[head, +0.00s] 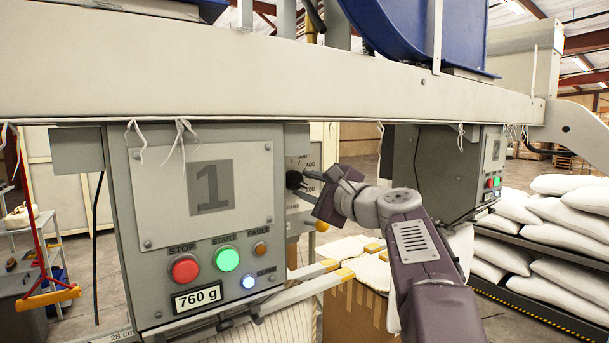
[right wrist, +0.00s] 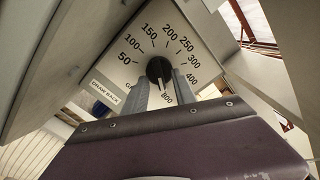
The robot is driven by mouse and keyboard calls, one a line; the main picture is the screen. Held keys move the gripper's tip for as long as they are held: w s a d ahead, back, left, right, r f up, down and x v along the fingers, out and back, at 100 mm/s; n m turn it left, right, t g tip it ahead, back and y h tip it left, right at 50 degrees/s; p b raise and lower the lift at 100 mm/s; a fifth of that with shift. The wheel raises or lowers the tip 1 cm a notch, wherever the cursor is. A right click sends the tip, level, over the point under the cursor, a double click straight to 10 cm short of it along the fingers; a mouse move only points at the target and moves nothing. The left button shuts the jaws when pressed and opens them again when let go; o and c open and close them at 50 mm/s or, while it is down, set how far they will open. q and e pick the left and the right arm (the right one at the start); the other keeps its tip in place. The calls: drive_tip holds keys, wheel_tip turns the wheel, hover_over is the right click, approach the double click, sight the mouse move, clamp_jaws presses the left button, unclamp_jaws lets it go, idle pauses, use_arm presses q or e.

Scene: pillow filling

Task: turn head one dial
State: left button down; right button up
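Head one is the grey panel marked "1" (head: 210,190), with a "760 g" readout (head: 198,298). Its dial plate (right wrist: 122,62) fills the upper right wrist view, with marks from 50 through 400 to 800. The round black dial knob (right wrist: 158,68) is at its centre, and its light pointer is turned downward, near the 800 side. The knob also shows edge-on in the head view (head: 293,180). My right gripper (right wrist: 161,82) is at the dial, its two grey fingers apart on either side of the knob's lower part. Firm contact cannot be told. My left gripper is out of view.
A second head panel (head: 492,168) stands to the right of my right arm. White pillows (head: 560,240) are stacked at the right. A cardboard box (head: 355,312) is below.

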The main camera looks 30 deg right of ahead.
drive_tip(key=shift+w, duration=0.7)
drive_tip(key=shift+s+a, duration=0.1)
drive_tip(key=shift+s, duration=0.05)
clamp_jaws()
drive_tip(key=shift+f+n+b, duration=0.15)
drive_tip(key=shift+n+b, duration=0.9)
drive_tip(key=shift+n, duration=0.25)
drive_tip(key=shift+n+b, duration=0.85)
drive_tip(key=shift+n, duration=0.65)
drive_tip(key=shift+r+n, duration=0.2)
drive_tip(key=shift+n, duration=0.1)
unclamp_jaws()
